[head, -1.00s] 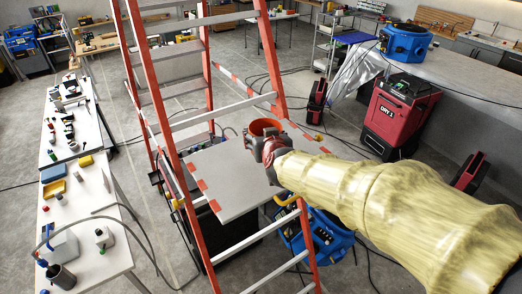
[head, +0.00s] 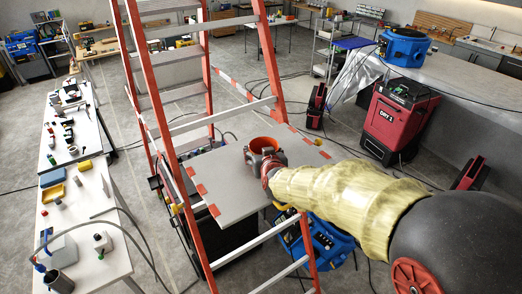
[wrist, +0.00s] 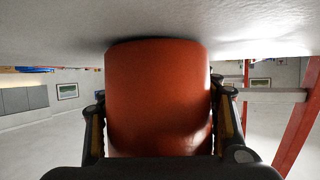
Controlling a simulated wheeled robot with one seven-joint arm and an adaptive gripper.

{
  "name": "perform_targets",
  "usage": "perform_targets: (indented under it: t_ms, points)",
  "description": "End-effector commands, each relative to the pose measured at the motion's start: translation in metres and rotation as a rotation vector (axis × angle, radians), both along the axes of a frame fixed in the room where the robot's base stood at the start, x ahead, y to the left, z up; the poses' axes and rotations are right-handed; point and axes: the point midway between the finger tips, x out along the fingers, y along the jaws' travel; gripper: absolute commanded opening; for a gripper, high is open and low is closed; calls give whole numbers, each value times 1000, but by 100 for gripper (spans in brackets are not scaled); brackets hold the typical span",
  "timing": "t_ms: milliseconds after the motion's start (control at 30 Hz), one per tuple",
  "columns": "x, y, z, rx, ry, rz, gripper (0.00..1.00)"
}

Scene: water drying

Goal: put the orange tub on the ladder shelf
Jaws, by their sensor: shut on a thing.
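The orange tub (head: 264,143) is upright with its open top showing in the head view. It stands over the grey ladder shelf (head: 225,190), a flat board with red-orange edge marks between the ladder's rails. My gripper (head: 262,157) is shut on the tub from the near side. In the wrist view, the tub (wrist: 158,95) fills the middle between my fingers, one on each side. Its far end meets the grey shelf surface (wrist: 250,22) with a dark shadow line. I cannot tell whether it touches or hovers just above.
The orange ladder (head: 160,130) has rails and rungs in front of and beside the shelf. A blue machine (head: 320,240) sits below it. A white table (head: 75,215) with small items stands left, and a red dryer (head: 398,115) stands right. The shelf's left and front parts are bare.

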Motion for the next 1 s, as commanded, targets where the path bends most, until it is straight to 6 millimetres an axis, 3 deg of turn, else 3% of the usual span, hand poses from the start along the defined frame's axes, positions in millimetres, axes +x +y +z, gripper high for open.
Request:
perform_targets:
  t_ms: [100, 133, 500, 933, 1000]
  points:
    - [0, 0, -4, 0, 0, 0, 31]
    - [0, 0, -4, 0, 1, 0, 58]
    - [0, 0, -2, 0, 0, 0, 79]
    - [0, 0, 2, 0, 0, 0, 80]
    - [-8, -1, 5, 1, -2, 1, 80]
